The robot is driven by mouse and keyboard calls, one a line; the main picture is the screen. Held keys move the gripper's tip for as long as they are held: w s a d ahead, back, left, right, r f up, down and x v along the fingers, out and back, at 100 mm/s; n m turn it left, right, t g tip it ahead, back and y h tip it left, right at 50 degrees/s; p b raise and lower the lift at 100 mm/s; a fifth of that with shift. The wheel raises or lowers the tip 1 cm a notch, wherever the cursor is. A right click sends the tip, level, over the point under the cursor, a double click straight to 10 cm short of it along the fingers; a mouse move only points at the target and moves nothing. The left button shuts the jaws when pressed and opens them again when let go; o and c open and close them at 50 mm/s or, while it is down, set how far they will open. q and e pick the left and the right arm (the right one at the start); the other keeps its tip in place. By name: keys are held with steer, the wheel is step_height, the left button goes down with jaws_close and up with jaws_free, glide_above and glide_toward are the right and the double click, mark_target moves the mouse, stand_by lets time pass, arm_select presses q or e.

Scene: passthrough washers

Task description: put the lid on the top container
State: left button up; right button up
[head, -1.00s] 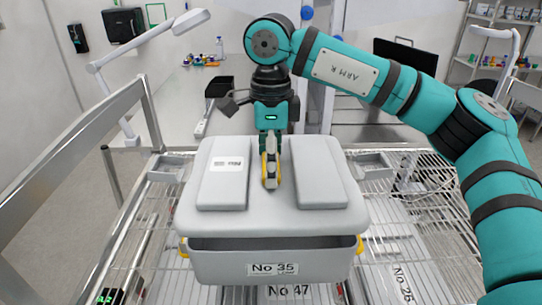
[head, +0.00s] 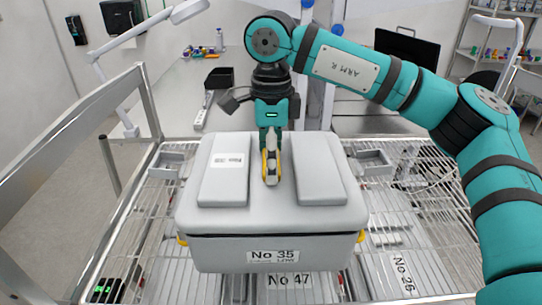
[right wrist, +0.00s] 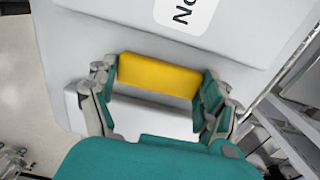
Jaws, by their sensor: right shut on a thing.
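The grey lid (head: 271,207) has two raised pads and a yellow handle in the middle. My right gripper (head: 271,172) is shut on this handle from above; the right wrist view shows the yellow handle (right wrist: 160,75) between its fingers (right wrist: 158,105). The lid sits over the grey top container (head: 330,255), labelled No 35, and looks level and lined up with it. A thin dark line shows under the lid's front edge; I cannot tell whether the lid is fully seated all round. Yellow side clips (head: 361,236) show at the container's sides. My left gripper is not in view.
The container stands on a wire-rack cart (head: 430,215) with metal rails (head: 60,140). Below it are other grey containers, labelled No 47 (head: 289,281) and No 25 (head: 402,273). A white table (head: 180,100) with a black bin stands behind.

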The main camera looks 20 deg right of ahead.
steer(key=shift+f, duration=0.25)
stand_by(0.4)
steer(key=shift+f+b, duration=0.35)
steer(key=shift+b, duration=0.2)
steer(key=shift+f+b, duration=0.7)
steer(key=shift+f, duration=0.15)
stand_by(0.7)
stand_by(0.3)
steer(key=o, duration=1.4)
steer(key=shift+c, duration=0.2)
steer(key=shift+o, duration=1)
steer(key=shift+s, duration=0.1)
steer(key=shift+f, duration=0.1)
